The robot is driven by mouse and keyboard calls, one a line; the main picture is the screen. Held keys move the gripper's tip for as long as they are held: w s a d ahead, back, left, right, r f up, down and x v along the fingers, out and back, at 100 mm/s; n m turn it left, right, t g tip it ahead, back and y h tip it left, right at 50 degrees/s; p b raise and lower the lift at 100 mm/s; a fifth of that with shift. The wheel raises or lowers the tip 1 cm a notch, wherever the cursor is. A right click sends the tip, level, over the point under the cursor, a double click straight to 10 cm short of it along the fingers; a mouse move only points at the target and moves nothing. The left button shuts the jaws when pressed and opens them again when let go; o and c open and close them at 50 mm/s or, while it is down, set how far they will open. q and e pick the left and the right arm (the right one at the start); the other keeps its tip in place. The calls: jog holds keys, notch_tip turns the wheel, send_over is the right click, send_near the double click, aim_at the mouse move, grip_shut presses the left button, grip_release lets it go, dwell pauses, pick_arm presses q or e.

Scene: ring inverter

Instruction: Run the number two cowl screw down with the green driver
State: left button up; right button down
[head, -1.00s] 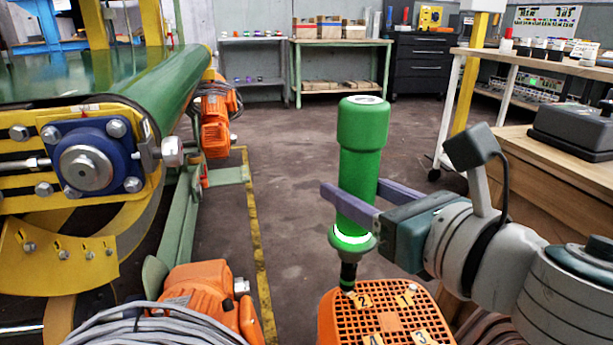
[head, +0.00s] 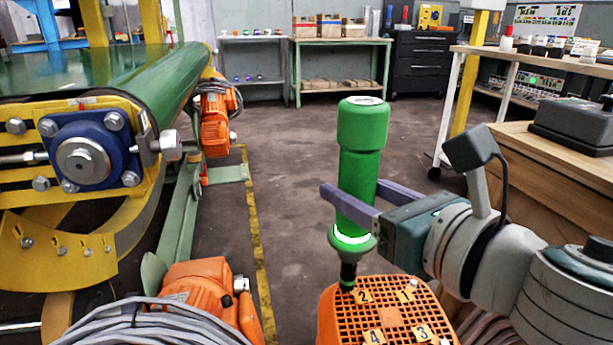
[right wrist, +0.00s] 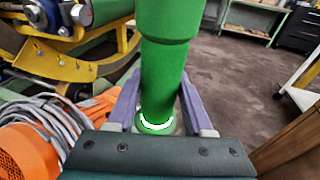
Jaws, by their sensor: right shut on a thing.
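The green driver (head: 361,165) stands upright in my right gripper (head: 350,200), which is shut on its body. The driver's lower ring glows white, and its dark bit points down at the corner of the orange cowl (head: 392,315) beside the number 2 label (head: 363,297). I cannot tell whether the bit touches the screw, as the screw head is hidden under it. Labels 1, 3 and 4 also show on the cowl. In the right wrist view the driver (right wrist: 160,75) stands between both purple fingers. My left gripper is not in view.
A conveyor with a green roller (head: 170,85) and a blue bearing block (head: 88,158) stands at left. Grey cable (head: 150,325) lies by an orange motor (head: 205,290) at the lower left. A wooden bench (head: 550,165) is at right. The floor behind the driver is clear.

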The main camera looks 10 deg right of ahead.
aim_at(373, 161)
jog(key=shift+f+b, duration=0.35)
jog(key=shift+f, duration=0.2)
dwell(1.8)
jog(key=shift+r+p, duration=0.8)
jog(key=shift+p, duration=0.05)
jog(key=shift+r+p, duration=1.9)
